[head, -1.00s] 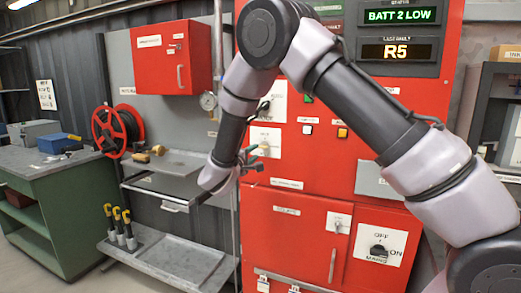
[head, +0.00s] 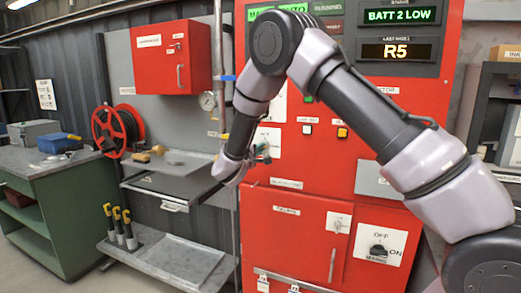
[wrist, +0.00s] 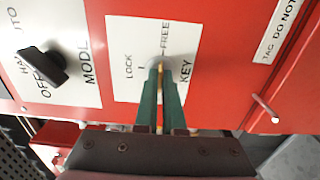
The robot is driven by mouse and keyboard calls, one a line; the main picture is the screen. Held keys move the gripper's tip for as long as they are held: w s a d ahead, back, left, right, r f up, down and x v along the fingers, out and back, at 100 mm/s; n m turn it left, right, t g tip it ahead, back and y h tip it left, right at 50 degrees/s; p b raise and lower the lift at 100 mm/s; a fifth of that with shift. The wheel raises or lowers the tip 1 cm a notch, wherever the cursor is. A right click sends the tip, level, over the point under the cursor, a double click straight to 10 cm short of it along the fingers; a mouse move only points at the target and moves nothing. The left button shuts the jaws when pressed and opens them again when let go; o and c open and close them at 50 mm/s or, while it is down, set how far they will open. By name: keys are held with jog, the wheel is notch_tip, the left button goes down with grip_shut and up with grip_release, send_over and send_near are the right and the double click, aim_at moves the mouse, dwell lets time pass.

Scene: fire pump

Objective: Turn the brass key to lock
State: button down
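The key plate (wrist: 126,60) is white, with LOCK, FREE and KEY printed on it, and appears turned sideways in the wrist view. My gripper (wrist: 157,66) has two green fingers reaching onto the grey lock on this plate. A thin brass strip, the brass key (wrist: 160,96), shows edge-on between the fingers. The fingers look closed on it, with its tip end hidden at the lock. In the head view my gripper (head: 262,153) is at the red cabinet's left side, where my wrist and fingers hide the key.
A black MODE knob (wrist: 44,66) sits on a plate beside the key plate. A tag hook (wrist: 265,107) sticks out on the other side. The red cabinet (head: 310,178) also carries a mains switch (head: 378,250) lower down. A grey shelf (head: 180,160) stands left of my gripper.

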jog(key=shift+n, duration=0.4)
jog(key=n, duration=1.6)
jog(key=shift+n, duration=0.7)
jog(key=c, duration=1)
grip_release()
